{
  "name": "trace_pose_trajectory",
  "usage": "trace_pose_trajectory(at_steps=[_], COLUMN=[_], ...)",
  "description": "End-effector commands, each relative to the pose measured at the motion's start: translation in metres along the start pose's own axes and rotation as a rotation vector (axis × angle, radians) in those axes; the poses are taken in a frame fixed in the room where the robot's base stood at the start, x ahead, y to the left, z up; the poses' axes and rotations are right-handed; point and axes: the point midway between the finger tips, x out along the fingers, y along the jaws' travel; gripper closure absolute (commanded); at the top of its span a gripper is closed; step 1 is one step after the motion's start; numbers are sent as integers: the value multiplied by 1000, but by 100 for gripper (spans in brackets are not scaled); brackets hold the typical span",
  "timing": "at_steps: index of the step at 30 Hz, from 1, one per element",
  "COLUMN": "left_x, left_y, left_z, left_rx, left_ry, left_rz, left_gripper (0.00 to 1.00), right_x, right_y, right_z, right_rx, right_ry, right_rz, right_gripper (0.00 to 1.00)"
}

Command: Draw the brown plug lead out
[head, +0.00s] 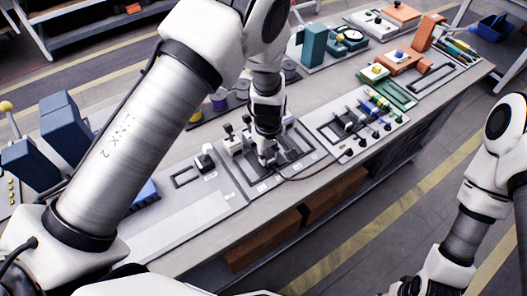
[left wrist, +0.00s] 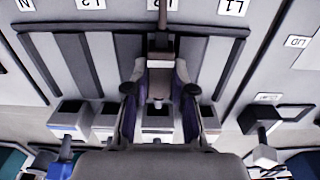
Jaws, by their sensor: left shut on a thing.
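My left gripper (head: 267,160) reaches down to a grey panel on the workbench. In the left wrist view its two fingers (left wrist: 160,85) are closed around the brown plug lead (left wrist: 162,42), whose brown stem runs up between the labels. The plug's lower end is between the fingers, above a row of dark square sockets (left wrist: 104,117); I cannot tell whether it still sits in one. In the head view the gripper hides the plug. A dark cable (head: 315,174) runs from beside the gripper to the right across the bench. My right arm is at the right edge, its gripper out of view.
A panel with coloured plugs (head: 358,121) lies to the right. The bench's front strip (head: 185,228) is clear.

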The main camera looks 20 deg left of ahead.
Motion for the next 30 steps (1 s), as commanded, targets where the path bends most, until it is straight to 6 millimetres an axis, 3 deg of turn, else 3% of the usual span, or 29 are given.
trace_pose_trajectory(at_steps=[5, 6, 7, 17, 30], left_x=[1, 1, 1, -2, -55], left_y=[-1, -1, -1, 0, 0], left_z=[0, 0, 0, 0, 0], left_rx=[0, 0, 0, 0, 0], left_ry=[-2, -2, -2, 0, 0], left_rz=[-2, -2, -2, -1, 0], left_gripper=[100, 62, 51, 50, 50], right_x=[0, 0, 0, -2, -48], right_y=[0, 0, 0, 0, 0], right_z=[0, 0, 0, 0, 0], right_rx=[0, 0, 0, 0, 0], right_ry=[0, 0, 0, 0, 0], right_rz=[0, 0, 0, 0, 0], right_gripper=[60, 60, 60, 60, 60])
